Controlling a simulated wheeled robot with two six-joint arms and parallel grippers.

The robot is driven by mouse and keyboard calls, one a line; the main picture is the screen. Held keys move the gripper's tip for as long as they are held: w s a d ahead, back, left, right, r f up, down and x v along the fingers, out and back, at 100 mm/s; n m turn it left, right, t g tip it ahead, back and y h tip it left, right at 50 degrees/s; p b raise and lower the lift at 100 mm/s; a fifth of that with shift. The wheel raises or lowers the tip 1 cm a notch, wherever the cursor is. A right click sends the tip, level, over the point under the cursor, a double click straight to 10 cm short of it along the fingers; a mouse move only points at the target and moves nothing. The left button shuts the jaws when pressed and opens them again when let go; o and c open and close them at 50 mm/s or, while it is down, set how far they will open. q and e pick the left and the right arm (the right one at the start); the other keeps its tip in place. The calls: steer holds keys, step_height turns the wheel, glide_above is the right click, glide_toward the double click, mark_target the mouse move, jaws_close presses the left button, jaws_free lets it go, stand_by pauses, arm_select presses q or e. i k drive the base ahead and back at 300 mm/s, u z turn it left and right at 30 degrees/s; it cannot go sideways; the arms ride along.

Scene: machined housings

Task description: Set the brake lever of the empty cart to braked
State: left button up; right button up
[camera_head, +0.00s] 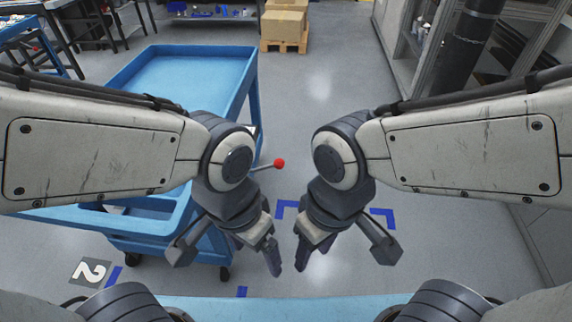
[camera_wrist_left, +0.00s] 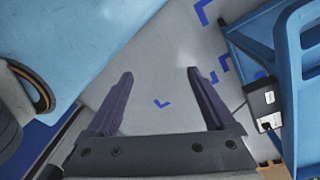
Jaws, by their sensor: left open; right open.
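The blue cart (camera_head: 180,52) stands at the left in the head view, its top tray bare. Its brake lever (camera_head: 279,163) sticks out from the right side, roughly level, with a red ball knob. My left forearm hides part of the cart and the lever's base. My left gripper (camera_head: 272,254) is open and empty, pointing down below the knob and apart from it. In the left wrist view, its fingers (camera_wrist_left: 160,74) are spread over bare floor, and part of a blue cart frame (camera_wrist_left: 288,75) is at the right. My right gripper (camera_head: 304,252) is open and empty, just right of the left one.
A light blue surface (camera_head: 270,308) edges the bottom of the head view. Blue floor marks (camera_head: 384,217) and a number 2 plate (camera_head: 90,272) lie on the floor. Cartons on a pallet (camera_head: 285,25) stand at the back.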

mark_target(279, 163)
steer(key=k, duration=0.65)
steer(key=z, duration=0.45)
steer(key=i, duration=1.2)
steer(key=u, duration=0.25)
